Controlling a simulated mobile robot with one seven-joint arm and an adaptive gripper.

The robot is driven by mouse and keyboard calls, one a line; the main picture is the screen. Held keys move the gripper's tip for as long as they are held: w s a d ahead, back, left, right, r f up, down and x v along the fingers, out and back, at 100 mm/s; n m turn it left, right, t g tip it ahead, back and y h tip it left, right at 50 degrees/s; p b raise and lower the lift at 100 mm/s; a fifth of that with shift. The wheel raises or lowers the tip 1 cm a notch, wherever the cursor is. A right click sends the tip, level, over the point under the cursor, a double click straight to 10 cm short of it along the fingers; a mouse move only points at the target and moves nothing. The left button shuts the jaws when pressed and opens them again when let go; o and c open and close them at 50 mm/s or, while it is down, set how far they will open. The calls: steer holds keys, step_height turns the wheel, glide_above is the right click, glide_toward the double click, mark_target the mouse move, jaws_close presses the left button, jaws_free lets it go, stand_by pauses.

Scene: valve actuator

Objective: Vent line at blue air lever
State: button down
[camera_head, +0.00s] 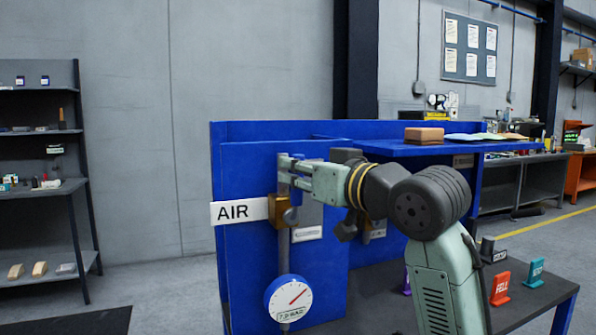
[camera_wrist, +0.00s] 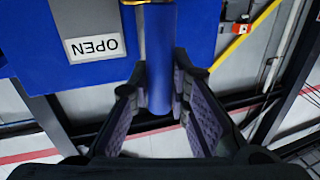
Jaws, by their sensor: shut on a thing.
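The blue air lever (camera_wrist: 160,75) runs down the middle of the wrist view as a blue bar between the two fingers of my gripper (camera_wrist: 161,72). My gripper is shut on it. In the head view my gripper (camera_head: 290,166) is at the upper part of the grey air pipe (camera_head: 284,250), above the brass valve body (camera_head: 279,208). There the lever is hard to make out behind my gripper. A white AIR sign (camera_head: 236,212) is left of the valve. A round gauge (camera_head: 288,298), marked in BAR, sits below it with a red needle pointing up and right.
A white OPEN label (camera_wrist: 95,46) appears upside down left of the lever in the wrist view. The blue panel (camera_head: 245,170) stands behind the pipe. A blue shelf (camera_head: 400,150) carries a brown box (camera_head: 424,135). Small coloured signs (camera_head: 500,288) stand on the dark bench at right.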

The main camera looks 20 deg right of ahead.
steer(key=shift+d, duration=0.15)
stand_by(0.5)
steer(key=d+f+m+t+h, duration=0.3)
steer(key=d+f+m, duration=0.5)
steer(key=m, duration=1.2)
steer(key=shift+w+f+t+h, duration=0.15)
steer(key=shift+f+t+h, duration=0.3)
steer(key=shift+h, duration=0.25)
steer(key=shift+d+f+m, duration=0.1)
steer(key=shift+f+m, duration=0.05)
steer(key=shift+m, duration=0.15)
steer(key=c, duration=1.5)
jaws_free()
steer(key=v, duration=1.2)
